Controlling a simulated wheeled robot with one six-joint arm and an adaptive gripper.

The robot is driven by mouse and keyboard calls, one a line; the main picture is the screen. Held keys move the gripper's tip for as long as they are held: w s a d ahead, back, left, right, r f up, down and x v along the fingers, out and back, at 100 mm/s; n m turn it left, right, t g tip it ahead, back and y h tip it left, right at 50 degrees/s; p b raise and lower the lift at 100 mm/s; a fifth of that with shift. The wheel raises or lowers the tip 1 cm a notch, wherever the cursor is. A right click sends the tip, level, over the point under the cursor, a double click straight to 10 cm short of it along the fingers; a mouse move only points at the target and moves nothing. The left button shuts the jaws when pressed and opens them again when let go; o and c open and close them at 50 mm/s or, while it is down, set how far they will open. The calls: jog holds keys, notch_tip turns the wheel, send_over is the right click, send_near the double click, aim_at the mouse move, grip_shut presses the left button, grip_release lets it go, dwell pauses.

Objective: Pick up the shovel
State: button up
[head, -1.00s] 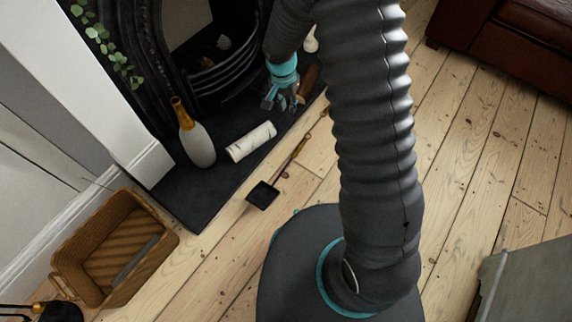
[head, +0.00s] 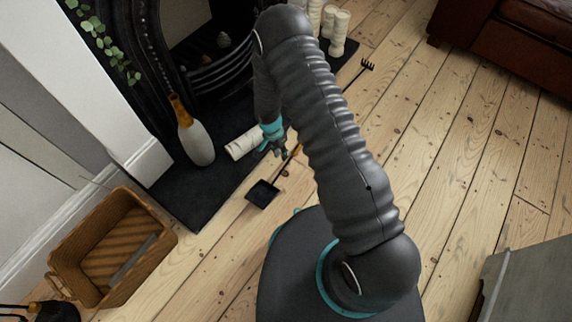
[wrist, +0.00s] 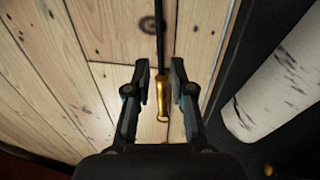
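The shovel (head: 263,193) lies on the floorboards beside the dark hearth slab, its black pan towards my base. Its thin shaft runs up to the right, and my gripper and arm partly hide the handle end. In the wrist view its black shaft and golden handle (wrist: 161,92) run between the two fingers. My gripper (head: 277,150) is over the handle end in the head view. The wrist view shows my gripper (wrist: 160,72) open, one finger on each side of the handle with gaps. I cannot tell its exact height above the handle.
A pale birch log (head: 243,144) lies on the hearth close to my gripper. A white and amber bottle (head: 196,142) stands left of it. A wicker basket (head: 165,243) sits at lower left. White candles (head: 338,32) and a fork-ended tool (head: 367,66) are farther back.

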aim_at(284, 166)
jog(key=shift+s+d+f, duration=0.15)
jog(key=shift+d+f, duration=0.05)
jog(key=shift+f, duration=1)
jog(key=shift+s+d+f, duration=0.1)
jog(key=shift+d+f, duration=0.1)
jog(key=shift+f, duration=0.95)
jog(key=shift+s+d+f, duration=0.15)
jog(key=shift+d+f, duration=0.05)
jog(key=shift+f, duration=1)
grip_shut()
